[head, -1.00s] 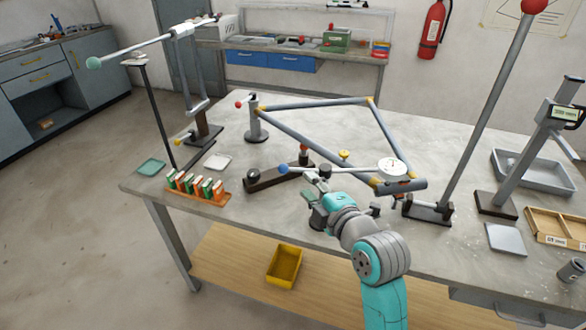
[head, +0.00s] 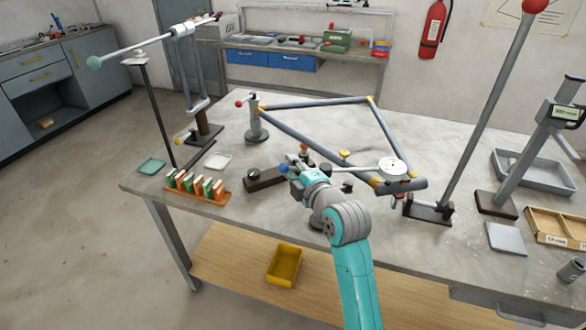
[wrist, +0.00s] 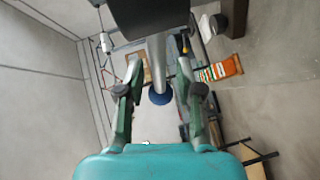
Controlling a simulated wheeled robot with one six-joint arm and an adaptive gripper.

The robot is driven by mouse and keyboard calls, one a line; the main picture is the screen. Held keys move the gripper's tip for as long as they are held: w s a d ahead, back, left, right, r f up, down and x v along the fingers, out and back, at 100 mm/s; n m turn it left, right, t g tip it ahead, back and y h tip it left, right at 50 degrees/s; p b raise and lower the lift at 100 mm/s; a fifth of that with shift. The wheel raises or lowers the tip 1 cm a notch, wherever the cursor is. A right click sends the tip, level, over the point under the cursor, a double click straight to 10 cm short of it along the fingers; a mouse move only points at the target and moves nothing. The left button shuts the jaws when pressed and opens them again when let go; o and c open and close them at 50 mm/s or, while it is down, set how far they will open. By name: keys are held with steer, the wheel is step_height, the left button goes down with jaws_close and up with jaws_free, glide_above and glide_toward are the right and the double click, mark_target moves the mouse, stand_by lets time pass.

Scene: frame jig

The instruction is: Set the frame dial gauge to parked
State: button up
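The frame dial gauge has a white round dial (head: 393,168) at the right front corner of the tubular frame (head: 310,138). A blue ball (head: 284,168) shows to the left of the dial, just beside my gripper (head: 293,159); my wrist covers most of what lies between ball and dial. In the wrist view the blue ball (wrist: 160,97) and a grey rod (wrist: 157,52) show between the two fingers. My gripper (wrist: 160,70) is open, with a gap on each side of the ball. Whether a finger touches the rod is unclear.
A dark base block (head: 266,178) with a black knob lies just left of my gripper. An orange rack (head: 199,190) of small blocks stands at the table's left front. A tall red-topped post (head: 490,95) rises on the right.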

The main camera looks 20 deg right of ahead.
jaws_close()
steer(key=shift+w+h, duration=0.15)
steer(key=shift+h, duration=0.15)
steer(key=shift+w+d+m+h, duration=0.1)
steer(key=shift+w+m+h, duration=0.3)
steer(key=shift+m+h, duration=0.3)
steer(key=shift+w+d+m+h, duration=0.1)
steer(key=shift+w+m+h, duration=0.25)
steer(key=shift+m+h, duration=0.35)
steer(key=shift+w+d+r+m+g+h, duration=0.1)
steer(key=shift+w+d+m+g+h, duration=0.5)
steer(key=shift+m+h, duration=0.85)
steer(key=shift+w+d+m+g+h, duration=0.6)
steer(key=shift+m+h, duration=0.35)
steer(key=shift+h, duration=0.95)
steer(key=shift+w+d+r+m+g+h, duration=0.1)
steer(key=shift+w+d+m+g+h, duration=0.45)
steer(key=shift+m+h, duration=0.9)
steer(key=shift+d+h, duration=0.1)
steer(key=shift+h, duration=0.2)
